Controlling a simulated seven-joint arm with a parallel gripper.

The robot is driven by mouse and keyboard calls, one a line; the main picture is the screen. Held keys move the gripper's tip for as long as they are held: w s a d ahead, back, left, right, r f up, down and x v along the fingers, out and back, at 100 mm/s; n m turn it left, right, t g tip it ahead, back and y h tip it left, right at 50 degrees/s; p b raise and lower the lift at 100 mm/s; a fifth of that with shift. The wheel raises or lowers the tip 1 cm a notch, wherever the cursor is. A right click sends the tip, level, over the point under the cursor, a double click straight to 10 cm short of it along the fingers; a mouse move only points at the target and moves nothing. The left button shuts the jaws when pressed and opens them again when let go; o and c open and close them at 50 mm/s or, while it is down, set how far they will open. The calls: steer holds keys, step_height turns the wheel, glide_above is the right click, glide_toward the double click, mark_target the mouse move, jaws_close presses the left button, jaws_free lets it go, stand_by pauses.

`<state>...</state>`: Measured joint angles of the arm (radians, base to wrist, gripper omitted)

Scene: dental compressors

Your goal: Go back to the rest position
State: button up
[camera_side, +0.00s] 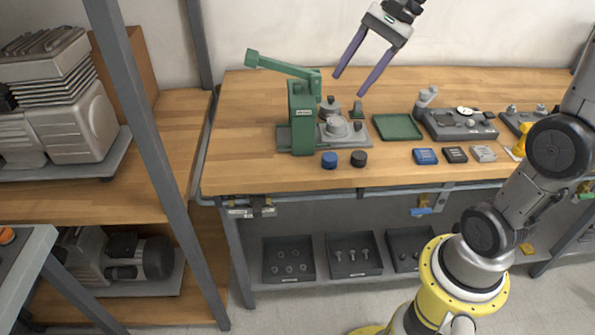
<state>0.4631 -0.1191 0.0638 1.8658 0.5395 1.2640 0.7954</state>
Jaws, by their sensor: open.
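My gripper (348,87) hangs in the air above the back of the workbench, at the top middle of the side view. Its two purple fingers are apart, with nothing between them. The fingers point down and to the left. Below and to the left of it stands a green press (305,117) with its lever (282,66) reaching out to the left. A round grey metal part (338,126) sits at the foot of the press. The fingers look clear of the press, though the exact depth is hard to tell.
The wooden workbench (255,172) holds a blue cap (329,159), a black cap (359,158), a green tray (397,128), a grey fixture (458,124) and several small boxes (425,156). A shelf post (150,140) stands left. Compressors (75,120) fill the shelves. Bins (288,261) sit below.

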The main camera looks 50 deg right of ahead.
steer(key=s+a+n+h, duration=0.1)
steer(key=s+a+n, duration=0.3)
steer(key=s+a, duration=0.15)
steer(key=s+d+f+n+t+h, duration=0.1)
steer(key=s+f+n+t+h, duration=0.1)
steer(key=s+f+n, duration=0.4)
steer(key=s+n+h, duration=0.1)
steer(key=s+n, duration=0.3)
steer(key=n, duration=0.2)
steer(key=shift+s+d+f+h, duration=0.2)
steer(key=shift+d+f+h, duration=0.1)
steer(key=shift+h, duration=0.1)
